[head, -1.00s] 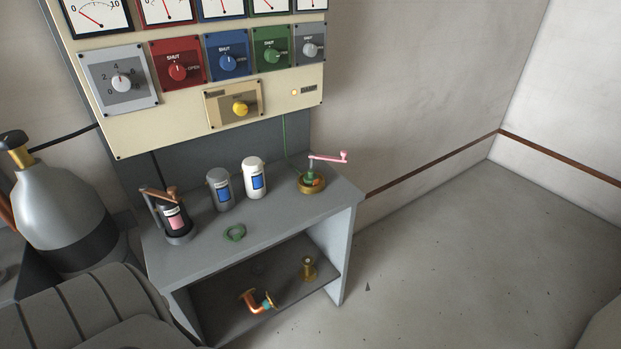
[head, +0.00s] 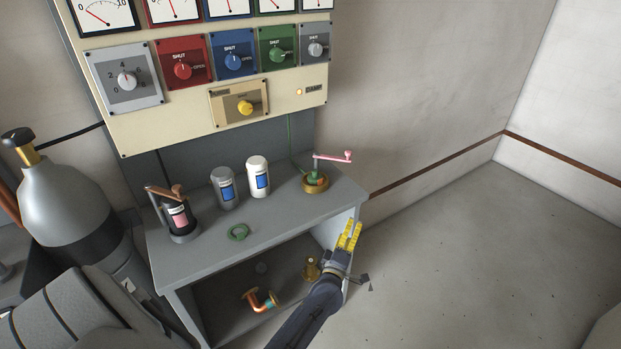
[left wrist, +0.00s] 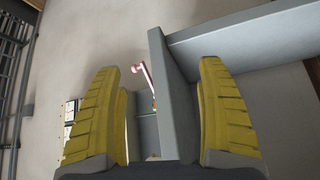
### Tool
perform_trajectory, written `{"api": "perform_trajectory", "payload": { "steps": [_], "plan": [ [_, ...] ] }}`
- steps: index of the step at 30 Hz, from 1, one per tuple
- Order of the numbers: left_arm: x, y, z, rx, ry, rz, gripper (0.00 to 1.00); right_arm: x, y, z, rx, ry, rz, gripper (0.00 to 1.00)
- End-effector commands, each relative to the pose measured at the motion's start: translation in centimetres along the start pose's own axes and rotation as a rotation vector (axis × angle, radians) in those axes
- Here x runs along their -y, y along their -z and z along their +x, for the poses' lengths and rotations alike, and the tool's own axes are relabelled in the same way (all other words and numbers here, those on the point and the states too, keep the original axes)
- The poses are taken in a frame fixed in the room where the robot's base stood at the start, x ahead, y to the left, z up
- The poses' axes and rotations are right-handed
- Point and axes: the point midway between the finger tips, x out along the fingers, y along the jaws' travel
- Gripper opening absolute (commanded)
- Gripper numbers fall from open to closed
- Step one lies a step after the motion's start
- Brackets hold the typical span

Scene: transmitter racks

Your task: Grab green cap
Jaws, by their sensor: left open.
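A green ring-shaped piece (head: 238,232), which looks like the green cap, lies flat on the grey bench top near its front edge. My left gripper (head: 349,234) has yellow fingers and is at the right end of the bench, well to the right of the green piece. It is open and empty. The left wrist view shows its two yellow fingers (left wrist: 160,66) spread apart, with the bench's grey side panel (left wrist: 172,100) between and beyond them. The green piece does not show in that view. My right gripper is not in view.
On the bench stand a dark canister with a lever (head: 178,217), a grey canister (head: 225,190), a white canister (head: 258,178) and a brass base with a pink crank (head: 333,157). The lower shelf holds a copper elbow (head: 262,299) and a brass fitting (head: 312,268). Floor at right is clear.

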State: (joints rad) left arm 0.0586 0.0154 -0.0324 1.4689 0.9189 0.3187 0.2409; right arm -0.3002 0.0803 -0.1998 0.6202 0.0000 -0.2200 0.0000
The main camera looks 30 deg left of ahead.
Motion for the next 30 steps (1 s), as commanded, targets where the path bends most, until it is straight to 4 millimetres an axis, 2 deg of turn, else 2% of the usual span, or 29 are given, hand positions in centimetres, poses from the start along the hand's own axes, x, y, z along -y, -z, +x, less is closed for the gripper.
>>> {"api": "perform_trajectory", "payload": {
  "steps": [1,3,7,8,17,21,25,30],
  "plan": [
    [-2.3,1.1,1.0,-0.035,-0.037,-0.058,0.74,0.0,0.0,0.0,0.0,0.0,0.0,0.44],
    [-5.1,2.6,1.9,-0.077,-0.082,-0.139,0.74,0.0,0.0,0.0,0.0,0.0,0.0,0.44],
    [-10.0,5.5,3.2,-0.148,-0.163,-0.286,0.74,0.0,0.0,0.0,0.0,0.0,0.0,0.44],
    [-10.5,6.1,3.5,-0.166,-0.173,-0.321,0.74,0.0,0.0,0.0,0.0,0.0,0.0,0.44],
    [-11.7,12.2,6.7,-0.431,-0.217,-0.773,0.74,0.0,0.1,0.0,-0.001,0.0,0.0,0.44],
    [-11.4,14.9,8.1,-0.596,-0.228,-1.067,0.74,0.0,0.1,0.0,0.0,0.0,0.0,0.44],
    [-10.3,16.1,9.3,-0.756,-0.212,-1.357,0.74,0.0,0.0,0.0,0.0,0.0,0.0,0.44],
    [-9.1,15.8,10.2,-0.906,-0.17,-1.629,0.74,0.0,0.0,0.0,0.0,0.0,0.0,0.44]
  ]
}}
